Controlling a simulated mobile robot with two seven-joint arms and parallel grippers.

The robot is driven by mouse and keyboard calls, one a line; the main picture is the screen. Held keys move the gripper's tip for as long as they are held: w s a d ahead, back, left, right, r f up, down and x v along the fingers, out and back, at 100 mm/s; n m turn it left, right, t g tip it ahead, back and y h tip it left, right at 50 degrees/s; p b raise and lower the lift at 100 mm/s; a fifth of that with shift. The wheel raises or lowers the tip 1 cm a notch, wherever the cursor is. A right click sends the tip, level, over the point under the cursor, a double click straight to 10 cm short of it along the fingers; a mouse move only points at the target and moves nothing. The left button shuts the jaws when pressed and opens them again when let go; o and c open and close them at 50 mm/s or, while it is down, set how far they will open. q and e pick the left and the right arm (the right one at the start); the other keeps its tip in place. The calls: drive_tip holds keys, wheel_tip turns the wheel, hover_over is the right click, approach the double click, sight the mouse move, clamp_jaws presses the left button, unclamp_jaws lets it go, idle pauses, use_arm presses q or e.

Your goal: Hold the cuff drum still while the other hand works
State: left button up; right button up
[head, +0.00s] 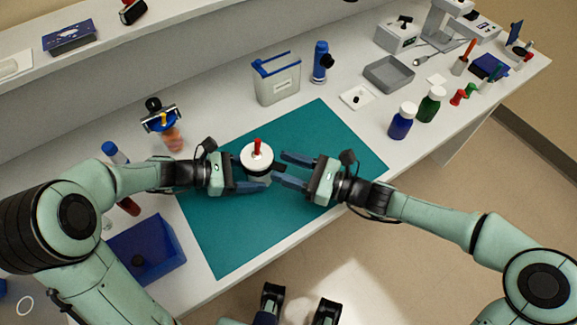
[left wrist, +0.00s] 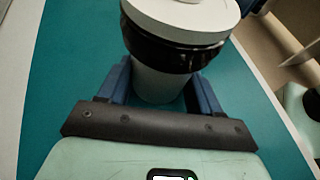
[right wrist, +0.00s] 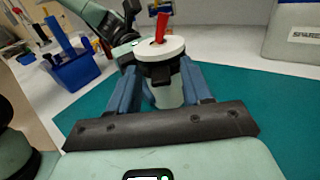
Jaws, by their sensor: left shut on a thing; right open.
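The cuff drum (head: 247,163) is a white cylinder with a black band and a wide white ring on top. It stands upright on the teal mat (head: 225,240). A red peg (head: 257,147) stands up from the ring's middle. My left gripper (head: 256,176) is shut on the drum's body from the left, one finger on each side; the left wrist view shows the white body (left wrist: 158,84) between the fingers. My right gripper (head: 278,169) is open just right of the drum, fingers pointing at it. Whether its tips touch the drum is unclear.
A blue bin (head: 150,250) stands at the mat's left. A white, blue-edged container (head: 276,80) and a blue device (head: 320,62) stand behind it. A grey tray (head: 389,74) and blue and green bottles (head: 402,121) are at right. The mat's front is clear.

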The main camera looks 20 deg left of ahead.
drive_tip(key=d, duration=0.8)
drive_tip(key=s+d, duration=0.1)
drive_tip(key=d, duration=0.3)
use_arm(q)
drive_tip(key=o, duration=1.3)
drive_tip(key=shift+o, duration=0.2)
